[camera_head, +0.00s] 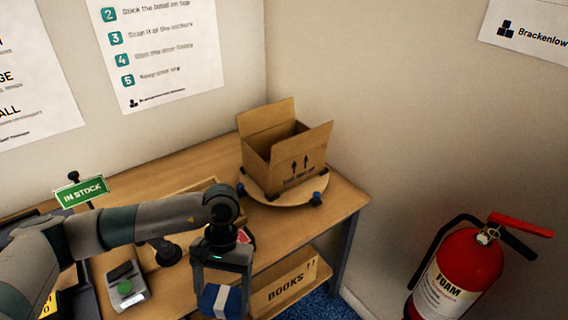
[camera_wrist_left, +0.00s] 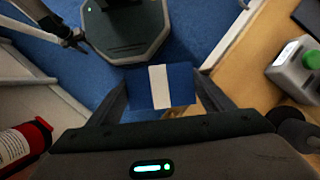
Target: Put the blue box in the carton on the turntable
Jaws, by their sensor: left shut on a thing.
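The blue box (camera_head: 222,300) has a white band across it. My left gripper (camera_head: 220,285) is shut on it, in front of the table's near edge. In the left wrist view the blue box (camera_wrist_left: 160,87) sits between the two fingers of my left gripper (camera_wrist_left: 160,98). The brown open carton (camera_head: 285,150) stands upright on the round wooden turntable (camera_head: 291,194) at the table's right end, with flaps raised. The gripper is nearer to me and left of the carton.
A scale-like device with a green button (camera_head: 125,287) stands on the table at left, near a green IN STOCK sign (camera_head: 81,191). A BOOKS carton (camera_head: 285,284) sits on the lower shelf. A red fire extinguisher (camera_head: 458,272) stands at right.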

